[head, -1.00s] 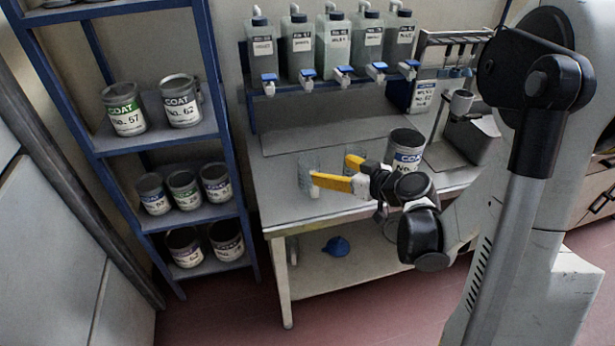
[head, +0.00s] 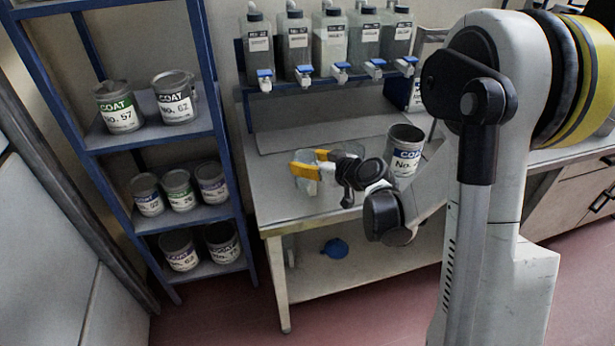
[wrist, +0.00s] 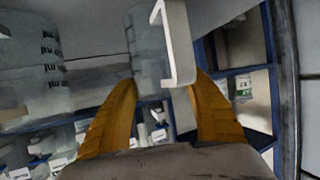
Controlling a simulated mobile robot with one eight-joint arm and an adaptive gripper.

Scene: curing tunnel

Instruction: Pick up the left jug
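Two clear jugs stand on the workbench. The left jug (head: 308,186) is near the bench's left end, partly covered by my gripper (head: 305,162). In the wrist view the clear jug (wrist: 150,55) lies between the two yellow fingers, and its white handle (wrist: 180,45) projects toward the camera beside the right finger. My gripper (wrist: 162,82) is around the jug with its fingers spread. I see no clear squeeze, though contact is hard to judge. The right jug is mostly hidden behind my gripper and wrist in the head view.
A large coat can (head: 405,155) stands on the bench (head: 270,200), right of my gripper. Several tap bottles (head: 331,45) line the rack behind. A blue shelf (head: 185,215) with cans stands at the left. A blue funnel (head: 335,248) lies on the lower shelf.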

